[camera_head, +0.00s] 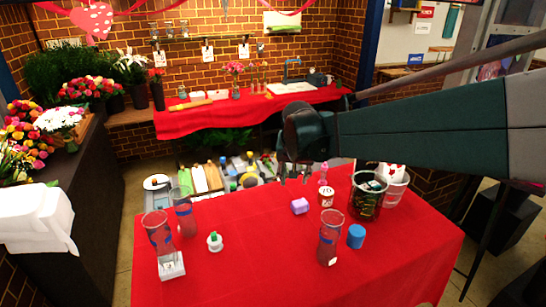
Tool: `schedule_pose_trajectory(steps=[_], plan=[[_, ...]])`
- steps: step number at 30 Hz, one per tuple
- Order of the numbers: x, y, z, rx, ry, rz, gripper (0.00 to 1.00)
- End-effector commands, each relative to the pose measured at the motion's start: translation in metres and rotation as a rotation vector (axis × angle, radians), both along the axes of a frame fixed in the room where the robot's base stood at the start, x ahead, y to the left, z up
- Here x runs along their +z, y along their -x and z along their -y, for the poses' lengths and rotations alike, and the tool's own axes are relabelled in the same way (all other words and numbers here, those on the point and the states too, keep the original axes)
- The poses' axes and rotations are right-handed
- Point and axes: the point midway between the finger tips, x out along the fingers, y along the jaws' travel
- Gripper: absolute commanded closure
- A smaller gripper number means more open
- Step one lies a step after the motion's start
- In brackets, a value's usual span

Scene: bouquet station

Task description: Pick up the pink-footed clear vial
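A small pinkish clear bottle or vial (323,173) stands upright at the back of the red-covered table (250,270). It may be the pink-footed vial, but its foot is too small to make out. A taller clear tube (329,238) with blue marks stands at the front middle, with a pale patch at its base. My gripper (294,176) points down near the table's back edge, left of the pinkish vial. Its dark fingertips look apart, with nothing seen between them.
A green-topped white item (214,241) sits left. The front of the table is clear.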

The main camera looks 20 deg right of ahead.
Motion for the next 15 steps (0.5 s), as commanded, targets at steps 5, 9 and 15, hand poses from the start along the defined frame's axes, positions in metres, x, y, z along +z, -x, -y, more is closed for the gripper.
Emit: schedule_pose_trajectory(steps=[5,9,15], plan=[[-0.001,-0.029,0.023,-0.066,-0.006,-0.013,0.65],[-0.006,-0.050,0.042,-0.119,-0.010,-0.021,0.65],[-0.016,-0.079,0.070,-0.194,-0.015,-0.033,0.65]])
